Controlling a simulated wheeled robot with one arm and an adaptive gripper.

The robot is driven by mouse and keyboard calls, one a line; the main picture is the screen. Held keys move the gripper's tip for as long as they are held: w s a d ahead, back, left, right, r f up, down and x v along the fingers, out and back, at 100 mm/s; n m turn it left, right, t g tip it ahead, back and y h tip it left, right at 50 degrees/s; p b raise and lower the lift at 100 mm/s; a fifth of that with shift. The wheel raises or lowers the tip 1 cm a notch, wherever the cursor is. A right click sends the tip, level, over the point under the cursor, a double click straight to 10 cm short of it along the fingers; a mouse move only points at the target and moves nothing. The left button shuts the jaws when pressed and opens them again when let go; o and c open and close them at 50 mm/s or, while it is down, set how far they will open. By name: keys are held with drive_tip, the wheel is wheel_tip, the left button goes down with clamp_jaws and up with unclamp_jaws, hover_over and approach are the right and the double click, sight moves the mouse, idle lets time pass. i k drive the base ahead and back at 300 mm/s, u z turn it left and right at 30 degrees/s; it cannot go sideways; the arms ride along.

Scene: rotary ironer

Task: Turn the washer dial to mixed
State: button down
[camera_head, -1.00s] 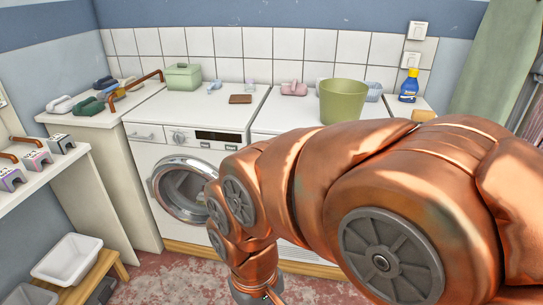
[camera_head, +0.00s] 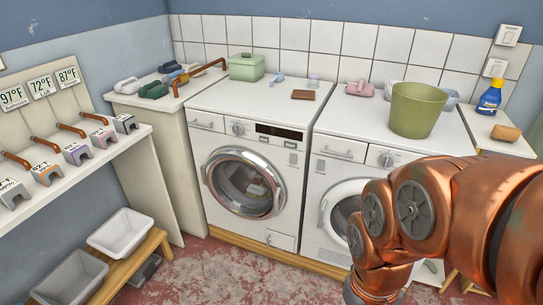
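Two white front-loading machines stand side by side against the tiled wall. The left machine (camera_head: 225,150) has a round glass door with laundry behind it. Its small round dial (camera_head: 238,129) sits left of a dark display. The right machine (camera_head: 335,165) has a similar dial (camera_head: 386,160), with my arm in front of its lower right part. The frames do not show which machine is the washer, and the dial markings are too small to read. My copper arm comes in from the right and bends down at the bottom edge. My gripper is out of view.
A shelf (camera_head: 95,160) with several grey-fronted devices is at the left. The floor before the left machine is clear.

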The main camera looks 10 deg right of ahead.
sight(239, 130)
drive_tip(key=z, duration=0.05)
drive_tip(key=k, duration=0.5)
drive_tip(key=u, duration=0.55)
drive_tip(key=i, duration=1.2)
drive_tip(key=u, duration=0.45)
